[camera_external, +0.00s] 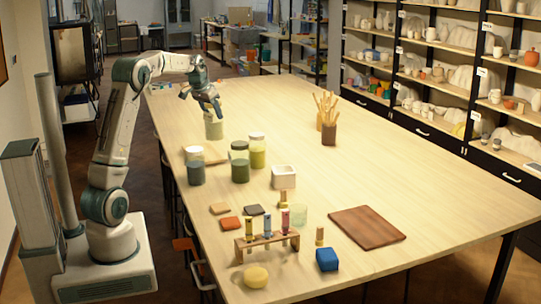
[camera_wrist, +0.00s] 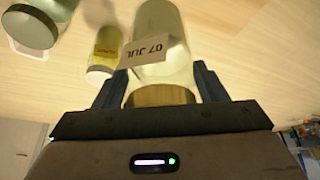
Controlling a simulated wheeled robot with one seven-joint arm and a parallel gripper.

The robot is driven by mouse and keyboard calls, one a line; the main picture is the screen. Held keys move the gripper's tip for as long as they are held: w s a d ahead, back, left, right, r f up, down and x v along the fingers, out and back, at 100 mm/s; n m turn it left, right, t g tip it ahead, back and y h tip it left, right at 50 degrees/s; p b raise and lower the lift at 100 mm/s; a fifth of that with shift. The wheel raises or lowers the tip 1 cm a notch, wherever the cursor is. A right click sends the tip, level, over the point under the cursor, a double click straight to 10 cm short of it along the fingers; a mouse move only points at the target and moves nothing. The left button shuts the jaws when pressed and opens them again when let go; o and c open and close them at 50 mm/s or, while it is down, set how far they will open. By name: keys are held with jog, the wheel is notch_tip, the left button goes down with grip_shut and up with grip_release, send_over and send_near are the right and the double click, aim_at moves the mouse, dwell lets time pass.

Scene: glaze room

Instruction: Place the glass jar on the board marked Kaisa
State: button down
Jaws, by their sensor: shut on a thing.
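A pale glass jar (camera_external: 213,127) hangs under my gripper (camera_external: 207,98) at the far left part of the table. In the wrist view the glass jar (camera_wrist: 162,45) has a wooden lid between my two fingers (camera_wrist: 160,92) and a tag reading "07 JUL". My gripper is shut on it. I cannot tell whether its base touches the table. A dark brown board (camera_external: 367,227) lies flat at the near right, with nothing on it. A paler board (camera_external: 216,158) lies partly hidden behind the jars. I can read no name on either board.
Green (camera_external: 240,165), yellow-green (camera_external: 257,153) and blue-grey (camera_external: 195,170) jars stand nearer than the held jar. A white box (camera_external: 284,177), small tiles and a tube rack (camera_external: 267,243) stand farther forward. A brush holder (camera_external: 328,134) stands mid-table. The right side is largely clear.

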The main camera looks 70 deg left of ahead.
jog(key=s+a+f+p, duration=0.2)
jog(key=a+f+p, duration=0.1)
jog(key=a+f, duration=0.5)
jog(key=shift+s+a+f, duration=0.15)
jog(key=shift+s+f, duration=0.05)
jog(key=shift+f, duration=0.3)
jog(key=shift+f, duration=0.15)
jog(key=shift+c, duration=1.4)
grip_release()
